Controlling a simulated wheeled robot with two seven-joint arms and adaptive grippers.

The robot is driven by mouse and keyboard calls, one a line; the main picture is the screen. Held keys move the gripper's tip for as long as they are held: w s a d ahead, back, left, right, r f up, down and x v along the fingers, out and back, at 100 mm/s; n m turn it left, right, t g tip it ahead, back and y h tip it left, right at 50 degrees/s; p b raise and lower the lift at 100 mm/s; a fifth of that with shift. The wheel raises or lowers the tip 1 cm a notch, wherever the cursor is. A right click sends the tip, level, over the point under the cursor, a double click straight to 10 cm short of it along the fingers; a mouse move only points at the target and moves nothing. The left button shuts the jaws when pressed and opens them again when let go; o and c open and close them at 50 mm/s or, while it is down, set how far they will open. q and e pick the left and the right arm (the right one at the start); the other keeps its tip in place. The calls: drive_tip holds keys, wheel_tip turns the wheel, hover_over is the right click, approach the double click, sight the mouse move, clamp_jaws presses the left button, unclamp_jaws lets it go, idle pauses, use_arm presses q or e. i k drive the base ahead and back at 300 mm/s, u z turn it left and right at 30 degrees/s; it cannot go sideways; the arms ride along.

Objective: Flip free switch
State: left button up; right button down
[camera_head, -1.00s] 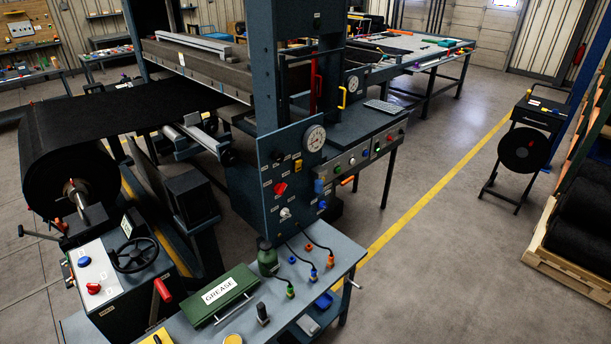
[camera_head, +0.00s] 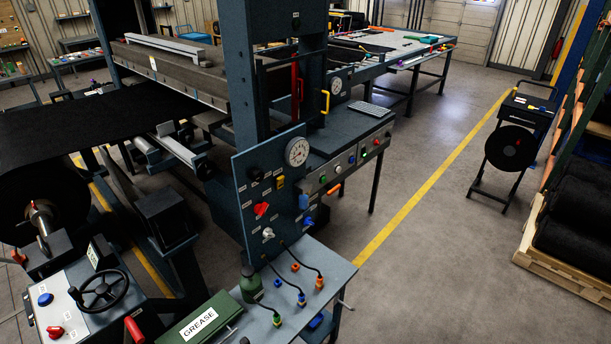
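The dark blue control panel (camera_head: 246,224) stands near the middle of the head view. A grey box on the left carries a blue knob (camera_head: 45,299) and a red knob (camera_head: 56,332). Neither of my grippers shows in this view.
A bench (camera_head: 337,272) with the green grease box (camera_head: 203,323), a green bottle (camera_head: 250,284) and hoses stands before the panel. A black roll (camera_head: 60,195) is at left. The floor between is clear.

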sight(280, 179)
drive_tip(key=u, duration=0.4)
drive_tip(key=i, duration=0.85)
drive_tip(key=u, duration=0.65)
